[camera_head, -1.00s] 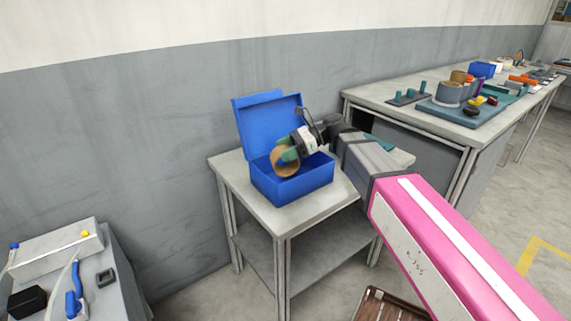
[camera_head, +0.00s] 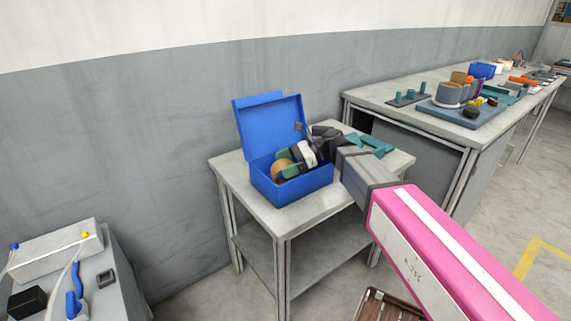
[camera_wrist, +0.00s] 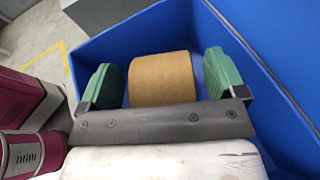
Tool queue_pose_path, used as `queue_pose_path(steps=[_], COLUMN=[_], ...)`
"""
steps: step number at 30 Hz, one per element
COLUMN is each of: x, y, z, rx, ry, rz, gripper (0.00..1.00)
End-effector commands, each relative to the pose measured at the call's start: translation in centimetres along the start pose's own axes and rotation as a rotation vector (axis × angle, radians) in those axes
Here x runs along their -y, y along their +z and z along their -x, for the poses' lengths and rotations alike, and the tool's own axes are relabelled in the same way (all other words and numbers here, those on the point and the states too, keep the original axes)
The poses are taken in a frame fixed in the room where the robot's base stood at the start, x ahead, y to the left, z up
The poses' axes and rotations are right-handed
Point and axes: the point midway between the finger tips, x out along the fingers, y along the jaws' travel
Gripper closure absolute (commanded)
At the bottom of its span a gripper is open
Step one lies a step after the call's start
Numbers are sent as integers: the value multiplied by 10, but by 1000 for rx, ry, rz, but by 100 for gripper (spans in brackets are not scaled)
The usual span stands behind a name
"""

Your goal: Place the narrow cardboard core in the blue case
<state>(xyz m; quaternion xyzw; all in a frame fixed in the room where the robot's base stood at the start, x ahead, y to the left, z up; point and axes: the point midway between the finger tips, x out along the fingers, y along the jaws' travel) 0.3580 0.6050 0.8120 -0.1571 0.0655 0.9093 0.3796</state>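The narrow cardboard core (camera_head: 281,168) is a short tan cylinder. It is inside the open blue case (camera_head: 290,190), below the rim, and the case wall partly hides it in the head view. In the wrist view the core (camera_wrist: 162,79) lies between the two green finger pads of my gripper (camera_wrist: 163,82). A small gap shows on each side, so the gripper looks open around it. My gripper (camera_head: 287,168) reaches down into the blue case from the right. The blue case (camera_wrist: 268,100) also shows in the wrist view. Contact between core and case floor is hidden.
The case stands on a small grey table (camera_head: 232,178) with its lid (camera_head: 270,125) raised at the back. A teal piece (camera_head: 375,145) lies on the table at right, behind my arm. A long workbench (camera_head: 390,108) with several parts stands at the right.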

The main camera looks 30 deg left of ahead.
Motion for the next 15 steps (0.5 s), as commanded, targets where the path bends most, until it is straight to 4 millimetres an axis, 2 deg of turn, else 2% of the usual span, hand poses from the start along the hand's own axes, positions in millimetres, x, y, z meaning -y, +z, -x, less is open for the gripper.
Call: queue_pose_path(steps=[9,15], x=[0,0], y=[3,2], z=[1,29], rx=[0,0], ry=[0,-3], rz=[1,0], gripper=[11,11])
